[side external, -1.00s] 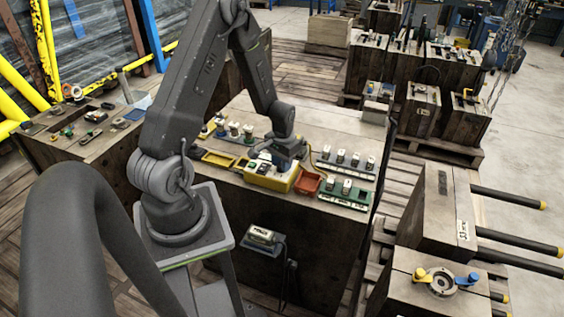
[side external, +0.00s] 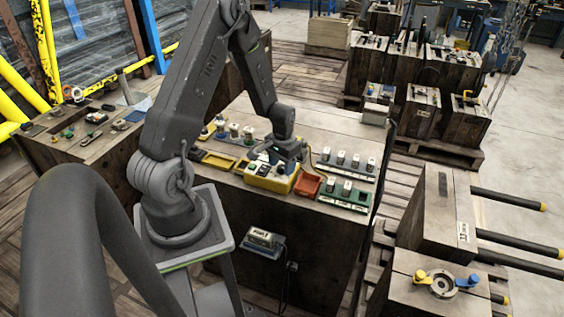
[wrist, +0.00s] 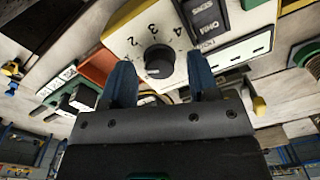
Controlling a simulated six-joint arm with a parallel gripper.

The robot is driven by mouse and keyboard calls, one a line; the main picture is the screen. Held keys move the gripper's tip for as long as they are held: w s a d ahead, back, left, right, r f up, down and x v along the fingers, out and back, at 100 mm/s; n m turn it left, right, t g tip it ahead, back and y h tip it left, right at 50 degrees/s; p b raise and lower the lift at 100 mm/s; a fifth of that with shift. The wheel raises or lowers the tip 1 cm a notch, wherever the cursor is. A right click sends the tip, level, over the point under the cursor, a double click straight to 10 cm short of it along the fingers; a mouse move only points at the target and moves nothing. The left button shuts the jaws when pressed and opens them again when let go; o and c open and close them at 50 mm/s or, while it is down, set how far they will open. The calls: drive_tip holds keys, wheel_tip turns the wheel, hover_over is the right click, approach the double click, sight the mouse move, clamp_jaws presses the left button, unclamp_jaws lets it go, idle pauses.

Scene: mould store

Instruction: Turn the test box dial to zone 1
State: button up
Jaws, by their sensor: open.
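The yellow test box (side external: 257,181) sits on the workbench below my gripper (side external: 279,163) in the side external view. In the wrist view the box's pale top panel (wrist: 133,38) shows its round black dial (wrist: 158,61), with printed numbers including 2, 3 and 4 around it. The dial's exact setting is hard to read. My gripper (wrist: 161,66) is open, with one blue finger on each side of the dial. The fingers appear apart from the knob, but their height above the panel is unclear. The side external view hides the dial behind my gripper.
A red tray (side external: 307,188) stands close right of the box and a yellow tray (side external: 215,161) to its left. A labelled panel with a switch (wrist: 236,52) adjoins the dial. The bench's far surface is mostly clear.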

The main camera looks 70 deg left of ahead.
sight(283, 167)
wheel_tip(283, 167, up, 14)
drive_tip(key=shift+d, duration=0.15)
idle(0.3)
drive_tip(key=shift+w+f, duration=0.1)
